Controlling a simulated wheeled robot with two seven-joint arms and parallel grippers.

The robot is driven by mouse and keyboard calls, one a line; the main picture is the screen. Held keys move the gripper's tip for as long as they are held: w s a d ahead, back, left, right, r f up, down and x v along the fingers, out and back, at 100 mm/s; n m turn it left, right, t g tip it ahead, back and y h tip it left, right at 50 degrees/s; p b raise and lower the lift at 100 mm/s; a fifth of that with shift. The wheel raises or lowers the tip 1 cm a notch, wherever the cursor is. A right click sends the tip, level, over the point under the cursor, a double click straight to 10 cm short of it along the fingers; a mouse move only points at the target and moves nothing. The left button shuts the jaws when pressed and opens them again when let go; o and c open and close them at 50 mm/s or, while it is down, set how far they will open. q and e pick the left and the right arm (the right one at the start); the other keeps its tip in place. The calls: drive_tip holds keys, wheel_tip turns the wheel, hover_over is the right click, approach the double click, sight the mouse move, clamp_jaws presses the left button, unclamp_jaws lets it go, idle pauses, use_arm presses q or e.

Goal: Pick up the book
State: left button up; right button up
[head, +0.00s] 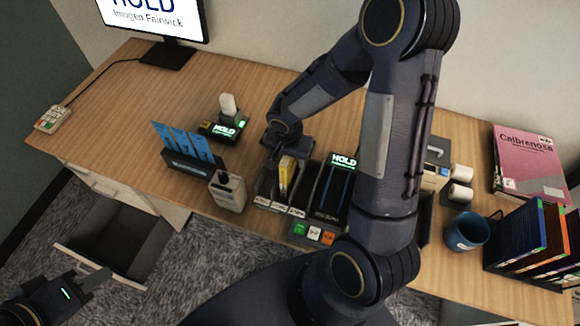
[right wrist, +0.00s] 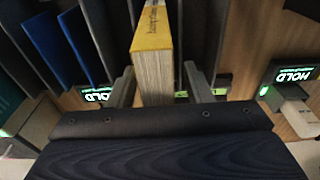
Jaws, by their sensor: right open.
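A slim book with a yellow cover and pale page edges (head: 287,175) stands upright in a slot of the roller sorter (head: 277,207). In the right wrist view the book (right wrist: 153,75) stands between the two fingers of my right gripper (right wrist: 160,85). The fingers are apart, one on each side, with a visible gap to the right finger. In the head view my right gripper (head: 284,158) is above the sorter slots, and its fingertips are partly hidden. My left gripper (head: 92,283) is low at the left, away from the book, its jaw opening unclear.
A pink book (head: 530,162) lies at the right, behind a blue mug (head: 467,232) and a rack of books (head: 525,240). A blue card holder (head: 187,155) and a lit HOLD device (head: 222,130) stand left of the sorter. A drawer (head: 115,245) hangs open below. The desk's left is mostly clear.

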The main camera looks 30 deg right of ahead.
drive_tip(key=shift+f+b, duration=0.25)
drive_tip(key=shift+b, duration=0.35)
idle(0.5)
clamp_jaws()
